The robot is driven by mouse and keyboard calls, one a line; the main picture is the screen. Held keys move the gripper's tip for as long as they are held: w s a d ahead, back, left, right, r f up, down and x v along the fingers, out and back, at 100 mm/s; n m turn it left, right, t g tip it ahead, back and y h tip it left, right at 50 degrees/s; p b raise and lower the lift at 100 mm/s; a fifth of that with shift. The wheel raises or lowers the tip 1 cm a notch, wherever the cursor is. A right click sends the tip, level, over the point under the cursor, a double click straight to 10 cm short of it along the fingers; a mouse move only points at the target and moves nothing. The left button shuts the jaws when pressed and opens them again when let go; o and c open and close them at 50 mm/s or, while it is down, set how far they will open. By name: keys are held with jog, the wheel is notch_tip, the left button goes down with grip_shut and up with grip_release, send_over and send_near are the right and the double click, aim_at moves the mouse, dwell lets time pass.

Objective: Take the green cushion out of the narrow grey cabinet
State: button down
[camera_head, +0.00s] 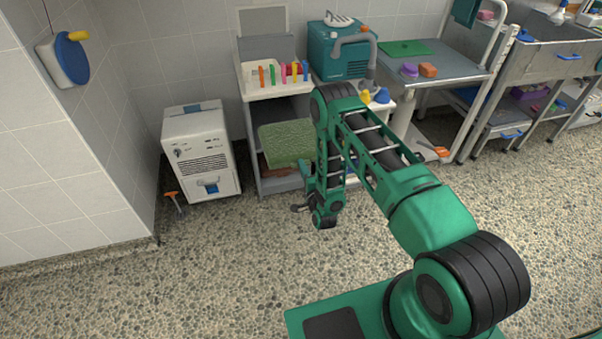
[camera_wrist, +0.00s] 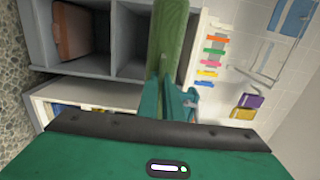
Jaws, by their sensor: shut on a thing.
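The green cushion (camera_head: 287,143) is a flat, textured pad in front of the middle of the narrow grey cabinet (camera_head: 255,187). In the wrist view the cushion (camera_wrist: 170,35) shows edge-on, running away from my gripper (camera_wrist: 170,100), whose fingers are shut on its near end. Whether its far end is still inside the cabinet, I cannot tell. The grey cabinet also shows in the wrist view (camera_wrist: 110,75), with open compartments. In the head view my arm hides the fingertips and the cushion's right end.
A reddish-brown cushion (camera_wrist: 75,30) lies in the cabinet's lower compartment. Coloured pegs (camera_head: 283,74) stand on the cabinet top. A white boxy unit (camera_head: 203,150) stands to its left, with an orange-headed tool (camera_head: 172,196) on the floor. The floor in front is clear.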

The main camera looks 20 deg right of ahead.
notch_tip(320, 180, up, 16)
jog(key=s, duration=0.1)
jog(key=shift+f, duration=0.2)
dwell(1.0)
dwell(0.3)
